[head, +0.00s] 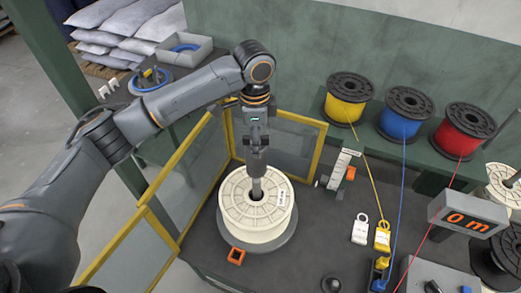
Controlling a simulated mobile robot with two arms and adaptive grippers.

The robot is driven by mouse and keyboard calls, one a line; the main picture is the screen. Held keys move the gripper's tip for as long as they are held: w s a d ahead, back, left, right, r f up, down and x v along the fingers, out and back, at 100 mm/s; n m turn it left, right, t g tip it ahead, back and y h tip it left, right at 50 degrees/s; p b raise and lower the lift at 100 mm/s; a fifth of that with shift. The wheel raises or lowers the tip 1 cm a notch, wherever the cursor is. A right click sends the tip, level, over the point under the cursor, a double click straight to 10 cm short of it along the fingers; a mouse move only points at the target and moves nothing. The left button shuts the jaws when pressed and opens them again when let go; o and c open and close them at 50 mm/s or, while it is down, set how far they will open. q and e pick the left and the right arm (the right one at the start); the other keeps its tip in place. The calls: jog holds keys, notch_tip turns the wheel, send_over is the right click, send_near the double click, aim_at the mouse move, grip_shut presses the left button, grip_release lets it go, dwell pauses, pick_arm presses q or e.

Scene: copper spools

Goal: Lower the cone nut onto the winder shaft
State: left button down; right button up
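A cream spool (236,207) stands upright on a dark grey round plate (289,232) of the winder. A grey shaft-like piece (257,187) rises from the spool's central hole. My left gripper (257,172) points straight down over that hole, at the top of this piece. Its fingers are close together, but I cannot tell whether they are shut on a cone nut or stand around the shaft top. A dark domed piece (332,284) lies at the front edge of the table; I cannot tell if it is the cone nut. My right gripper is not in view.
Yellow-framed clear guard panels (283,148) stand behind and left of the spool. Yellow (347,98), blue (404,114) and red (463,130) wire spools stand at the back right.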

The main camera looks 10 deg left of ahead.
pick_arm(q)
jog(key=shift+f, duration=2.05)
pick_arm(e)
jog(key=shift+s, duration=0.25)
pick_arm(q)
jog(key=shift+f, duration=0.1)
jog(key=shift+f, duration=1.7)
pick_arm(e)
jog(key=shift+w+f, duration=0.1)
